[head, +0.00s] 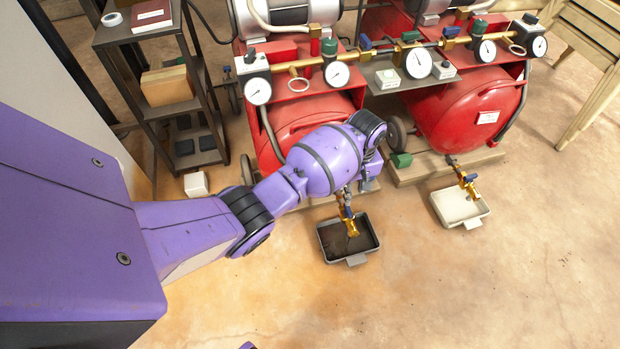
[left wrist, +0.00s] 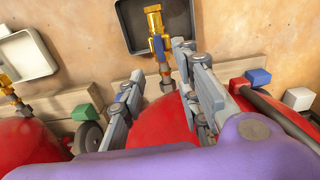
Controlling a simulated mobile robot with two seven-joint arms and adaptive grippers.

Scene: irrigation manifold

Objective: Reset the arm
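My left arm reaches across the head view to the front of the left red tank (head: 300,125). Its gripper is mostly hidden there behind my wrist. In the left wrist view the left gripper (left wrist: 158,62) is open, its two grey fingers apart. A brass drain valve with a blue handle (left wrist: 157,42) is just ahead, close to the right finger; I cannot tell whether they touch. In the head view this valve (head: 350,222) hangs over a dark-bottomed tray (head: 327,252). My right gripper is not in view.
A second red tank (head: 465,112) has its own brass valve (head: 468,184) over a light-bottomed tray (head: 482,222). Gauges and a brass manifold (head: 385,52) run above the tanks. A dark shelf (head: 150,112) stands at the left, a wooden bench (head: 590,50) at the right. The front floor is clear.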

